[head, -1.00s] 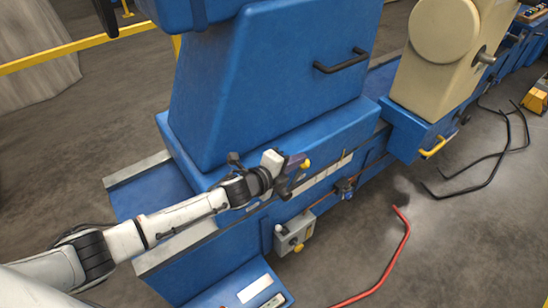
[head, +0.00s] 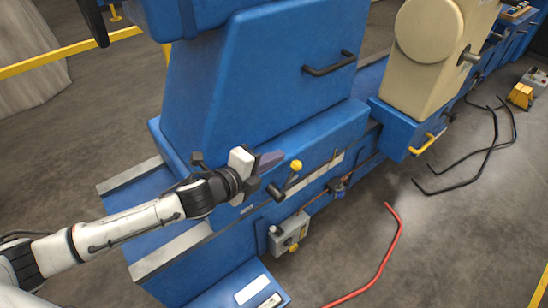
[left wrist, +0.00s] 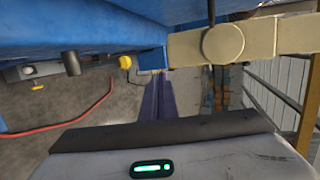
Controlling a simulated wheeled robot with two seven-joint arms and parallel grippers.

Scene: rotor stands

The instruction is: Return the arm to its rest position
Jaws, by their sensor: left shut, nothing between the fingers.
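My left arm comes in from the left in the head view. Its gripper (head: 268,160) is in front of the blue machine (head: 270,90), up and left of a lever with a yellow knob (head: 296,166). The gripper is shut and empty, and appears clear of the lever. In the left wrist view the closed purple fingers (left wrist: 157,98) point away, with a yellow knob (left wrist: 125,62) up and left of them. My right gripper is in neither view.
A grey control box (head: 289,236) hangs on the machine's front. A cream housing (head: 430,50) stands at the upper right. A red bar (head: 384,255) and black bent bars (head: 480,150) lie on the floor. The floor at lower right is mostly clear.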

